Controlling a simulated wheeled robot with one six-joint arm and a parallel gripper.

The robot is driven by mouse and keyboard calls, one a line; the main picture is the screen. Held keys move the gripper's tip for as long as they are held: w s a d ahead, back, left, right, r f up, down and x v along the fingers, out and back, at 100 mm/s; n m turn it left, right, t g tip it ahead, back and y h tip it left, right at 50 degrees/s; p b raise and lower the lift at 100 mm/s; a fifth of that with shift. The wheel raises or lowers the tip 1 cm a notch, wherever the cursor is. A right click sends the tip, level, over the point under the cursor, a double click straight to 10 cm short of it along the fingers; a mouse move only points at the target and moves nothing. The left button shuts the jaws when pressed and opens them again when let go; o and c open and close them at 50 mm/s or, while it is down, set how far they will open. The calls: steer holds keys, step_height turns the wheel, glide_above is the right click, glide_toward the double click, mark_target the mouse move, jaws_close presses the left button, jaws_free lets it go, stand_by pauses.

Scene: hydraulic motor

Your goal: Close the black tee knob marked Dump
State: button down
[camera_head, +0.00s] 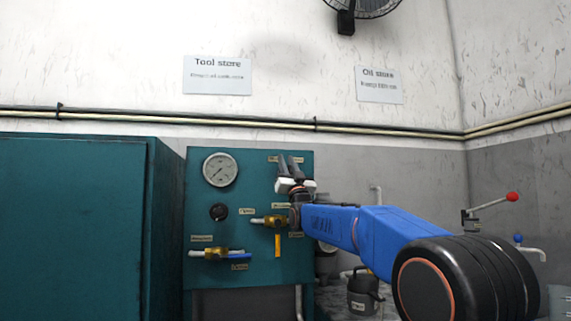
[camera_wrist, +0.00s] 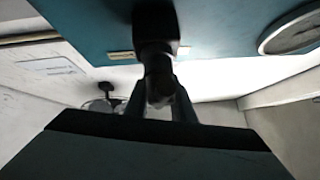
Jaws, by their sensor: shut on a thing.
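In the wrist view, a black knob (camera_wrist: 155,52) on a dark stem stands out from the teal panel. My gripper (camera_wrist: 163,98) is shut on it, with one finger on each side. In the head view my gripper (camera_head: 290,165) is at the panel's upper right, fingers pointing up; the held knob is mostly hidden there. A small pale label (camera_wrist: 121,55) lies beside the knob, too small to read, so I cannot confirm the Dump marking. Another round black knob (camera_head: 218,212) sits below the gauge on the panel, apart from my gripper.
The teal panel (camera_head: 196,275) carries a pressure gauge (camera_head: 220,170), a brass valve with a yellow handle (camera_head: 278,245) and one with a blue handle (camera_head: 238,256). A teal cabinet (camera_head: 70,230) stands left. A dark can (camera_head: 363,293) and red-knobbed lever (camera_head: 512,197) are right.

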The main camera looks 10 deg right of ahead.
steer(key=m+h, duration=0.4)
steer(key=d+m+h, duration=0.1)
steer(key=m+h, duration=0.3)
steer(key=shift+d+f, duration=0.1)
steer(key=shift+d, duration=0.05)
steer(key=shift+w+d+f+m+g+h, duration=0.1)
steer(key=shift+d+f+m+g+h, duration=0.6)
steer(key=shift+m+g+h, duration=2)
steer(key=shift+s+d+f+m+g+h, duration=0.1)
steer(key=shift+d+f+m+g+h, duration=0.55)
steer(key=shift+m+g, duration=2.3)
steer(key=shift+w+d+f+m+g+h, duration=0.1)
steer(key=shift+d+f+m+g+h, duration=0.75)
steer(key=shift+m, duration=3.8)
steer(key=shift+a+f+g+h, duration=0.15)
steer(key=shift+a+g+h, duration=0.15)
steer(key=shift+a+h, duration=0.15)
steer(key=c, duration=1.7)
jaws_free()
steer(key=shift+w, duration=0.1)
steer(key=shift+o, duration=0.2)
